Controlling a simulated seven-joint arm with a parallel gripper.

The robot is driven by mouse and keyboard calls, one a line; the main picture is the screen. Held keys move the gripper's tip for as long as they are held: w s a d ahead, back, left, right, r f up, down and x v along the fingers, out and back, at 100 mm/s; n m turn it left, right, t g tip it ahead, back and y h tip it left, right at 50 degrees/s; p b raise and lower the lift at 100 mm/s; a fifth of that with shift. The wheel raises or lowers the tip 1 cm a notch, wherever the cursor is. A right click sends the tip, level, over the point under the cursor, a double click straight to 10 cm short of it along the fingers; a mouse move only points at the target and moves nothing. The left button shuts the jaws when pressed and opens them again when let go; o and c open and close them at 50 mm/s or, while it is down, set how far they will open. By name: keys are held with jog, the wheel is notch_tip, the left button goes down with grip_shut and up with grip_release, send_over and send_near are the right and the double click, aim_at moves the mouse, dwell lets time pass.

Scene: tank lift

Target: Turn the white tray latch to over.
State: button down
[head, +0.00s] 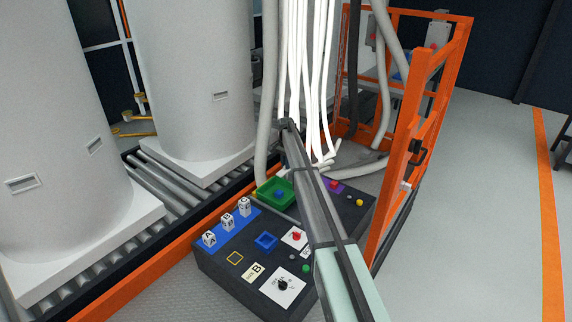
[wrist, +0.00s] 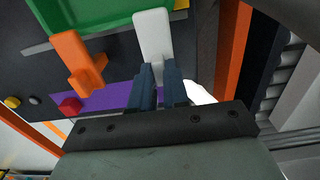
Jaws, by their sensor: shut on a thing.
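In the wrist view my gripper (wrist: 163,74) has its two dark blue fingers closed on the lower end of the white tray latch (wrist: 152,32). The latch is a flat white bar that stands roughly upright in that picture, beside the green tray (wrist: 75,12). An orange latch (wrist: 80,62) lies to its left, apart from my fingers. In the head view the green tray (head: 263,189) shows on the dark control box. There my own arm covers the area right of the tray, and I cannot make out the white latch or my fingertips.
The control box (head: 215,268) carries lettered white blocks (head: 227,221), a blue square (head: 265,241), a black knob (head: 283,285) and several buttons. White hoses (head: 305,80) hang close behind my arm. An orange frame (head: 398,160) stands to the right. Large white tanks (head: 190,80) stand left on rollers.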

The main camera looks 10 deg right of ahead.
dwell(0.4)
jog(key=c, duration=1.1)
grip_release()
notch_tip(320, 180, up, 14)
jog(key=shift+f, duration=0.1)
jog(key=shift+s, duration=0.1)
